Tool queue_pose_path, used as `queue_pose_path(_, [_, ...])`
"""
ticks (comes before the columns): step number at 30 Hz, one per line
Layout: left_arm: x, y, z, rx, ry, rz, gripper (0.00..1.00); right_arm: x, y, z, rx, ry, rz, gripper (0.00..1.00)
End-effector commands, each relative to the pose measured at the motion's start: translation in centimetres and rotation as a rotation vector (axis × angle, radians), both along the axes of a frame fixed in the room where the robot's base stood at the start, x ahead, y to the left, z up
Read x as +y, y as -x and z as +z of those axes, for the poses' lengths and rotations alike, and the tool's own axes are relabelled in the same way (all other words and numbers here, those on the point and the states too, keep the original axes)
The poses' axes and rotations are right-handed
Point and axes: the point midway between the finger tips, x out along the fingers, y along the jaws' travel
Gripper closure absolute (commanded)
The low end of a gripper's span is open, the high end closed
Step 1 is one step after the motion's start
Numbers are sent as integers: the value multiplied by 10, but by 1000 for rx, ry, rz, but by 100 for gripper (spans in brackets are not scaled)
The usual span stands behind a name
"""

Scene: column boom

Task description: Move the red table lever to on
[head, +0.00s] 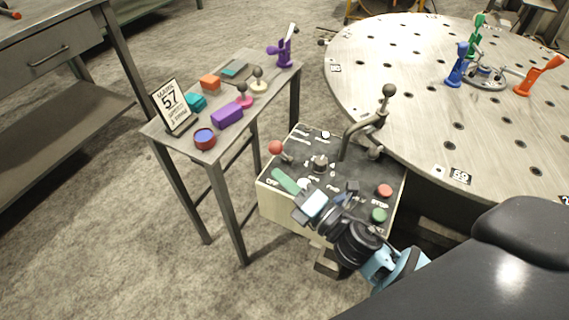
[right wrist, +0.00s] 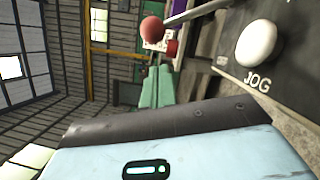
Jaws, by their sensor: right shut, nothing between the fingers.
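The red-knobbed lever (head: 275,147) stands at the far left corner of the control box's black top (head: 335,150). Its metal rod leans toward the left edge, and an OFF label sits in front of it. In the right wrist view its red ball (right wrist: 152,29) shows past the fingertips, with the rod running to the right. My right gripper (head: 278,174) has green fingers, shut and empty, over the left edge of the panel, just in front of the knob and apart from it. The fingers also show in the right wrist view (right wrist: 157,88). My left gripper is out of view.
A white JOG knob (right wrist: 260,42) is close beside my right gripper.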

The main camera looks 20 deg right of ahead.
Motion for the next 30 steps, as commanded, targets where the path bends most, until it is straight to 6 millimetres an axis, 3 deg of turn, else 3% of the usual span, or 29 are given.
queue_pose_path(9, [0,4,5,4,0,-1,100,-11,-24,10,-1,1,0,100])
queue_pose_path(22, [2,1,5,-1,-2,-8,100,-11,-25,10,0,-2,-1,100])
queue_pose_path(30, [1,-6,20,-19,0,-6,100,-16,-28,19,35,-48,0,100])
